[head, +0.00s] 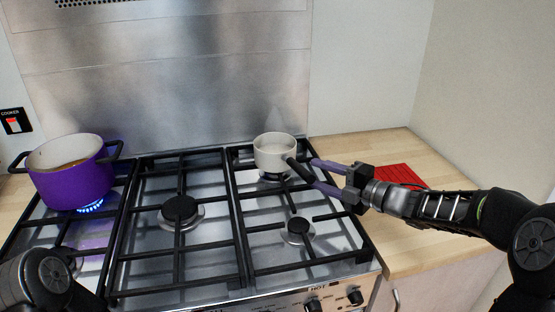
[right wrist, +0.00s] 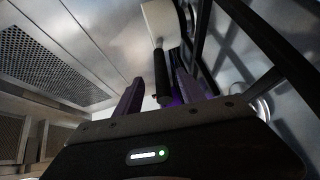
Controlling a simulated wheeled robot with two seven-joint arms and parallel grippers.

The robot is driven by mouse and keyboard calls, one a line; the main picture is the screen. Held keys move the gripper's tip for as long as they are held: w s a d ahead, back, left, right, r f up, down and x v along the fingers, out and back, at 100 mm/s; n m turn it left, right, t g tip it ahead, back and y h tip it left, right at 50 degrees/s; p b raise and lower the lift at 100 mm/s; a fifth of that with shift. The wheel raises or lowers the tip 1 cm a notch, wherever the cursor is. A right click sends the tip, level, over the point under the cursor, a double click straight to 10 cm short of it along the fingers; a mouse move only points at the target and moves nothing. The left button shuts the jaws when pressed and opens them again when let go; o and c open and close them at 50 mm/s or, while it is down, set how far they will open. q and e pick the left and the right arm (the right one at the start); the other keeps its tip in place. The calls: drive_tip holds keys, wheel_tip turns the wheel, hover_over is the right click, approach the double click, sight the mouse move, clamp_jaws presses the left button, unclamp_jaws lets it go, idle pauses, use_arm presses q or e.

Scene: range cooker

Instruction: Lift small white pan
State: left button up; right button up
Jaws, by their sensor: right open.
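The small white pan (head: 273,150) sits upright on the back right burner of the cooker. Its black handle (head: 299,169) points toward the front right. My right gripper (head: 312,172) is open, with its purple fingers on either side of the handle. In the right wrist view, the pan (right wrist: 160,22) is at the top and its handle (right wrist: 161,75) reaches down between the two fingers of the right gripper (right wrist: 157,88). I cannot tell whether either finger touches the handle. Part of my left arm shows at the bottom left of the head view, but its gripper does not.
A purple pot (head: 72,178) with orange contents stands over a lit blue flame at the left. Black grates (head: 180,270) cover the hob. A red mat (head: 398,175) lies on the wooden worktop (head: 400,247) at the right. A steel splashback (head: 180,90) rises behind.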

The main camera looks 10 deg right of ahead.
sight(298, 168)
drive_tip(key=shift+x, duration=1.2)
drive_tip(key=p+x, duration=0.1)
drive_tip(key=x, duration=0.4)
drive_tip(key=shift+w+f+p, duration=0.1)
drive_tip(key=shift+p, duration=0.3)
clamp_jaws()
